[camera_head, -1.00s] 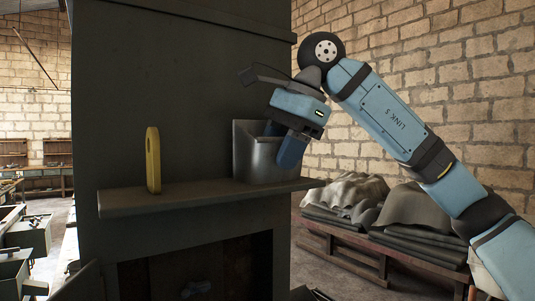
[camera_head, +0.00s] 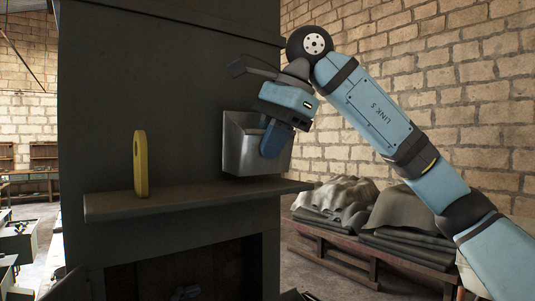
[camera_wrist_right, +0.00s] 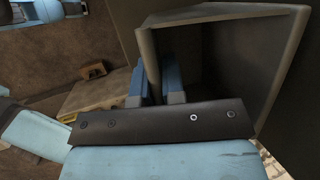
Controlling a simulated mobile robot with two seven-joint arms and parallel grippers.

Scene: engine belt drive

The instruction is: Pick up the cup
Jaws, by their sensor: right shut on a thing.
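The cup (camera_head: 240,145) is a grey metal, open-topped container at the right part of the shelf (camera_head: 140,205). Its base appears slightly above the shelf, with only a thin gap. In the right wrist view, the two blue fingers (camera_wrist_right: 155,85) stand on either side of the cup wall, and the cup's square rim (camera_wrist_right: 225,17) and dark inside show. My left gripper is not in view.
A yellow upright piece with rounded ends (camera_head: 140,163) stands on the shelf left of the cup. A dark column (camera_head: 150,80) rises behind the shelf. Cloth-covered stacks (camera_head: 340,200) lie on a low bench to the right, before a brick wall. The shelf between yellow piece and cup is clear.

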